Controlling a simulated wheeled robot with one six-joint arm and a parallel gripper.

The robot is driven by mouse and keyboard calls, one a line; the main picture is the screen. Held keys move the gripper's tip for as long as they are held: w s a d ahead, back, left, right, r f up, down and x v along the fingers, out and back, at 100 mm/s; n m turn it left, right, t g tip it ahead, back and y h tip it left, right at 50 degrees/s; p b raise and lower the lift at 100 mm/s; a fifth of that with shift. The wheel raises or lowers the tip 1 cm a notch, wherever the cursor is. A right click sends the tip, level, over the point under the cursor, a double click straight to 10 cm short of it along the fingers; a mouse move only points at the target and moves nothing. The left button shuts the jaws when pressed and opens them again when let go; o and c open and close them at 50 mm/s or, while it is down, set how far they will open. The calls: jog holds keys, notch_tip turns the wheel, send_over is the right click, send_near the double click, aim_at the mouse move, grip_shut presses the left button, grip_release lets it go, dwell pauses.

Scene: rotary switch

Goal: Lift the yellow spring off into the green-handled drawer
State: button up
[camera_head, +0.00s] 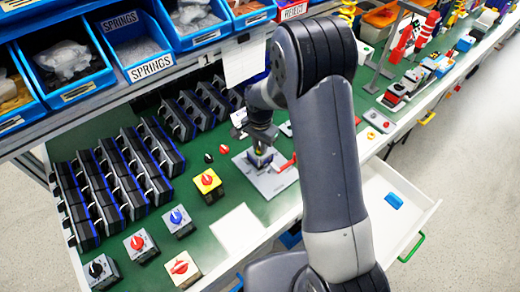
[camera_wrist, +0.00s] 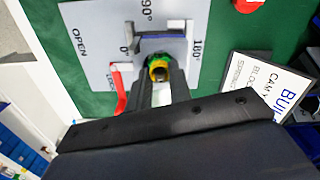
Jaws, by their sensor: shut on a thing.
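The yellow spring (camera_wrist: 158,74) is a small yellow ring with a dark centre in the wrist view, with a green part beside it. My gripper (camera_wrist: 160,78) points down with its fingers on either side of it, shut on it. In the head view my gripper (camera_head: 261,146) is over a grey plate (camera_head: 270,186), and the spring is mostly hidden there. The plate, marked 0°, 90°, 180° and OPEN in the wrist view (camera_wrist: 99,55), bears a block and a red lever (camera_wrist: 119,92). The green-handled drawer (camera_head: 420,203) stands open at right, its green handle (camera_head: 412,247) at the front.
A blue piece (camera_head: 393,200) lies in the drawer. Several switch blocks with knobs, such as the yellow one (camera_head: 208,184), stand left of the plate. Black-and-blue racks (camera_head: 120,180) fill the left bench. Blue bins (camera_head: 140,38) hang behind. A printed card (camera_wrist: 262,85) lies right of the plate.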

grip_shut()
notch_tip(320, 180, up, 10)
jog(key=b, duration=0.1)
jog(key=shift+b, duration=0.3)
jog(key=shift+r, duration=0.15)
notch_tip(320, 180, up, 8)
jog(key=p, duration=0.6)
jog(key=shift+r, duration=0.15)
dwell(0.8)
